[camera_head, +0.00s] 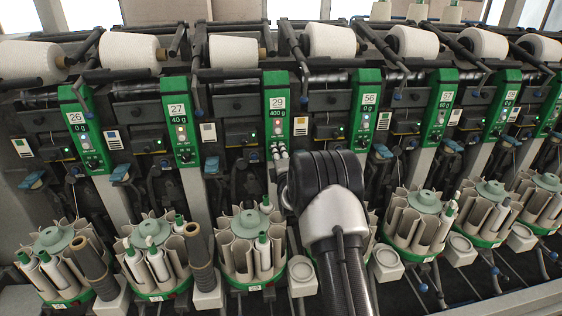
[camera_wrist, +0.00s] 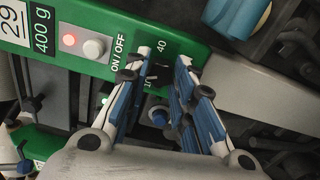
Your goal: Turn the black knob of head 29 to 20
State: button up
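The green panel of head 29 (camera_head: 277,105) is in the middle of the head view, with the label 400 g. The wrist view shows the panel (camera_wrist: 108,22) close up and tilted, with a lit red lamp (camera_wrist: 68,40), a pale ON/OFF button (camera_wrist: 94,48) and the scale marks 40 and 10. My gripper (camera_wrist: 165,58) is open, its two blue-and-white fingers on either side of the dark knob area (camera_wrist: 160,71). The black knob is mostly dark and shaded there; its pointer cannot be read, nor whether the fingers touch it. In the head view my gripper (camera_head: 279,151) is at the panel's lower end.
Similar green panels stand either side, head 27 (camera_head: 180,120) to the left and head 56 (camera_head: 366,110) to the right. White yarn cones (camera_head: 232,51) sit above. Round bobbin magazines (camera_head: 250,225) stand below. A blue part (camera_wrist: 235,15) lies near the right finger.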

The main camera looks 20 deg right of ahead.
jog(key=s+f, duration=0.2)
jog(key=shift+s+a+f, duration=0.3)
jog(key=shift+f, duration=0.05)
jog(key=s+a+r, duration=0.1)
jog(key=s, duration=0.5)
jog(key=s+a+r, duration=0.1)
jog(key=s, duration=0.2)
jog(key=shift+a+r, duration=0.35)
